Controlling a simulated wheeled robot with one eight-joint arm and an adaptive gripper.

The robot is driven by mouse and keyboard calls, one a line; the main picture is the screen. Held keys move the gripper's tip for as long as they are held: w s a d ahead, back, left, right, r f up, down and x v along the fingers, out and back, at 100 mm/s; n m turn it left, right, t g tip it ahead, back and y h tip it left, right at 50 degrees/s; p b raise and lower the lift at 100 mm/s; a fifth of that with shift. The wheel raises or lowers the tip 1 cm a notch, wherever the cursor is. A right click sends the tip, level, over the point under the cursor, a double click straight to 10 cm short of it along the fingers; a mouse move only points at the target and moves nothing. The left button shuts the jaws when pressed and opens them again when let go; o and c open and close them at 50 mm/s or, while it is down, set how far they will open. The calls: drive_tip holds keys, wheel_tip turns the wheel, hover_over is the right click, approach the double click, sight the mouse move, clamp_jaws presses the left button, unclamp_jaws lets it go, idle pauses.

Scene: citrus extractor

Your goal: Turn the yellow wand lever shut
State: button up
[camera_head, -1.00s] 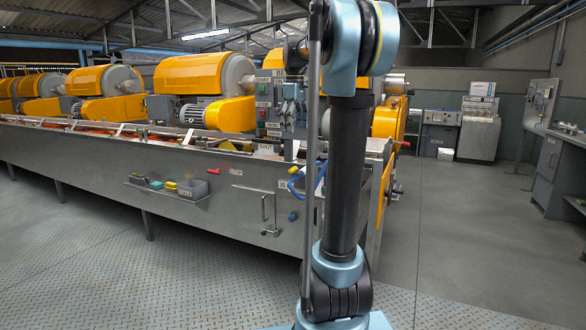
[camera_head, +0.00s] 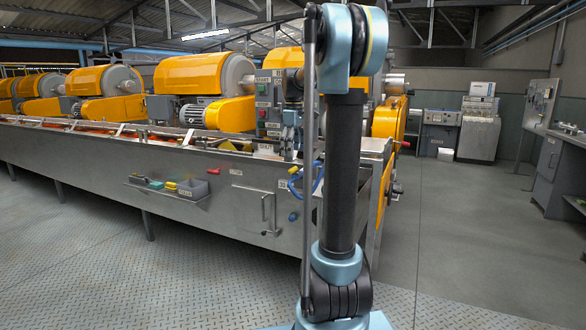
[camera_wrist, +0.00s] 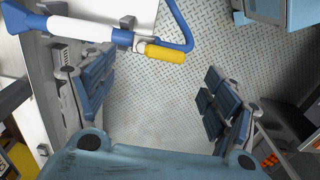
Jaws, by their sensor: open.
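The yellow wand lever (camera_wrist: 165,53) is a short rounded grip at the end of a white tube (camera_wrist: 90,33) with blue ends, in the upper part of the wrist view. It points to the right in that picture, beside a curved blue hose (camera_wrist: 181,28). My gripper (camera_wrist: 155,85) is open and empty, with its dark padded fingers spread wide.
The long steel extractor trough (camera_head: 100,165) with orange-yellow drums stands at left. A control panel (camera_head: 270,105) rises close by the hose. A small shelf (camera_head: 166,190) holds parts.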

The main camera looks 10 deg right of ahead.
sight(294, 170)
wheel_tip(294, 170, down, 7)
drive_tip(key=shift+r, duration=0.15)
idle(0.4)
drive_tip(key=c, duration=1.1)
